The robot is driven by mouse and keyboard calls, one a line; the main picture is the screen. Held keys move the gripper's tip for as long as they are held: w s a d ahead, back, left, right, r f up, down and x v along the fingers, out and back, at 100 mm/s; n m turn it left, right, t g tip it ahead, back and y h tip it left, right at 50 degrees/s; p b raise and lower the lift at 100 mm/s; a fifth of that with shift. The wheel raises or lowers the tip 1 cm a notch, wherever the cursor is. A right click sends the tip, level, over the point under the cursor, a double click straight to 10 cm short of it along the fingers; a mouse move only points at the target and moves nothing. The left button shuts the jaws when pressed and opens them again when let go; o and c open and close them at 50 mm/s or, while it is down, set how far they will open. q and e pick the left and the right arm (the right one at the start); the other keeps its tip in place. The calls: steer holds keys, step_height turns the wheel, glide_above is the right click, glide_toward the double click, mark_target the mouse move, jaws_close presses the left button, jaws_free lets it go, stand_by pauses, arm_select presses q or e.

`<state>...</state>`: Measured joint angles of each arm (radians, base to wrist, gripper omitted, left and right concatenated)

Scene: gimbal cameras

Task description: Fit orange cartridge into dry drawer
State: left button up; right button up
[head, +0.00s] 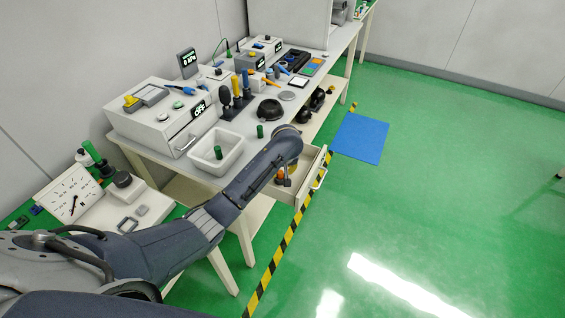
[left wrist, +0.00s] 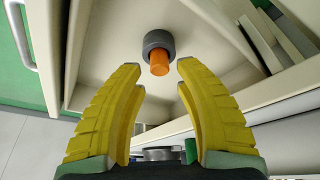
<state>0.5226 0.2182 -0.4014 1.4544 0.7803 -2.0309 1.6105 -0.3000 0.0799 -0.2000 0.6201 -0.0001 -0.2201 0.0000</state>
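The orange cartridge (head: 281,175) shows as a small orange spot in the open drawer (head: 311,183) below the bench, partly hidden by my left arm. In the left wrist view it is an orange cylinder (left wrist: 159,66) with a wider dark grey round part (left wrist: 157,41), inside the pale drawer (left wrist: 108,58). My left gripper (left wrist: 159,69) has its yellow fingers spread. The cartridge lies beyond and between the fingertips in the picture, with no clear contact. In the head view my forearm hides the left gripper. My right gripper is not in view.
A white tray (head: 197,161) holds a green cylinder (head: 218,153); another green cylinder (head: 260,131) stands beside it. The drawer front has a handle (head: 319,180). The floor around the blue mat (head: 360,138) is clear.

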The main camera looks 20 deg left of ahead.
arm_select(q)
steer(key=v, duration=0.9)
steer(key=shift+r, duration=0.1)
